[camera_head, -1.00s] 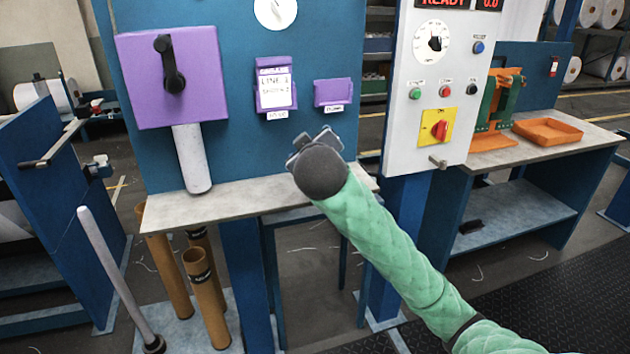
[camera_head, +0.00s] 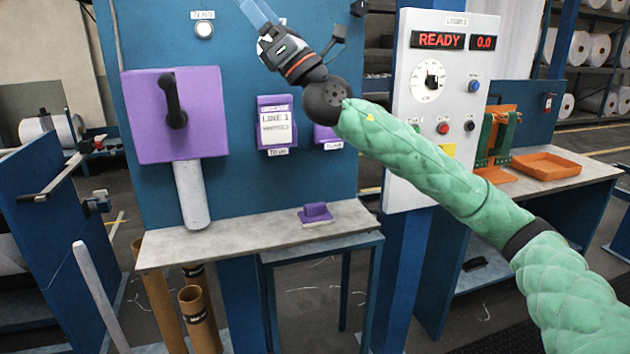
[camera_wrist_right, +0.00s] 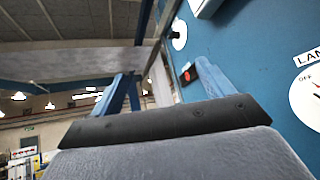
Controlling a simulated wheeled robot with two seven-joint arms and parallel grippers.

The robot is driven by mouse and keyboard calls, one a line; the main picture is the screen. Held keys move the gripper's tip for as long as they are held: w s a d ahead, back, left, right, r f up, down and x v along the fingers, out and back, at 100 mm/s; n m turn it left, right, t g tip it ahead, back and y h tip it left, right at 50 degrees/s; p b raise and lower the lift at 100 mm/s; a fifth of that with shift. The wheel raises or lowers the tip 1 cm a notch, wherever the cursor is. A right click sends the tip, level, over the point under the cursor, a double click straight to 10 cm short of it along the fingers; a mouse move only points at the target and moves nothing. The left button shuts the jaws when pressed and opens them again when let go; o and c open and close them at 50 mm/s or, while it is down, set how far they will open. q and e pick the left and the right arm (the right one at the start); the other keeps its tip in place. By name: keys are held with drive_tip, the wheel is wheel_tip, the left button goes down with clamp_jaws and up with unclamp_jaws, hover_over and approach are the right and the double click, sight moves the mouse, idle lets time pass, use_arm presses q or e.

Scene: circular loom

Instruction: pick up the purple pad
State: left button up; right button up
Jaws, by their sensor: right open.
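The purple pad (camera_head: 316,213) is a small block with a raised grip. It lies on the grey shelf (camera_head: 250,231) below the blue panel, near the shelf's right half. My right gripper (camera_head: 258,12) is up at the top of the head view in front of the blue panel, well above the pad and apart from it. Its blue fingers point up and left. In the right wrist view the gripper (camera_wrist_right: 160,82) is open with nothing between its fingers, and the pad does not show there. My left gripper is not in view.
A purple box with a black handle (camera_head: 150,130) and a white tube (camera_head: 191,195) are at the left of the panel. A purple card holder (camera_head: 276,140) and a partly hidden purple holder (camera_head: 328,139) hang above the shelf. A control box (camera_head: 400,110) stands right.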

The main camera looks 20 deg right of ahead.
drive_tip(key=w+a+f+n+g+h, duration=0.2)
drive_tip(key=f+n+g, duration=0.2)
drive_tip(key=f+n, duration=0.2)
drive_tip(key=w+a+f+n+g+h, duration=0.1)
drive_tip(key=w+a+f+n+g, duration=0.1)
drive_tip(key=a+f+n+g, duration=0.3)
drive_tip(key=n+g+h, duration=0.3)
drive_tip(key=n+h, duration=1.3)
drive_tip(key=h, duration=0.4)
approach(315, 204)
drive_tip(key=x, duration=0.2)
drive_tip(key=shift+d+p+x, duration=0.2)
drive_tip(key=shift+p+x, duration=0.2)
drive_tip(key=shift+x, duration=1.2)
drive_tip(key=p+x, duration=0.1)
drive_tip(key=x, duration=0.3)
drive_tip(key=shift+a+f+p, duration=0.15)
drive_tip(key=shift+a+p, duration=0.05)
drive_tip(key=shift+p, duration=0.2)
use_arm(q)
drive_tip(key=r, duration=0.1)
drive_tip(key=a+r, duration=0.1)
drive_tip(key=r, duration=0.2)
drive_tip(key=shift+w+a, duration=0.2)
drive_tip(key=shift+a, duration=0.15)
use_arm(e)
drive_tip(key=shift+w+f, duration=0.15)
drive_tip(key=shift+f, duration=0.2)
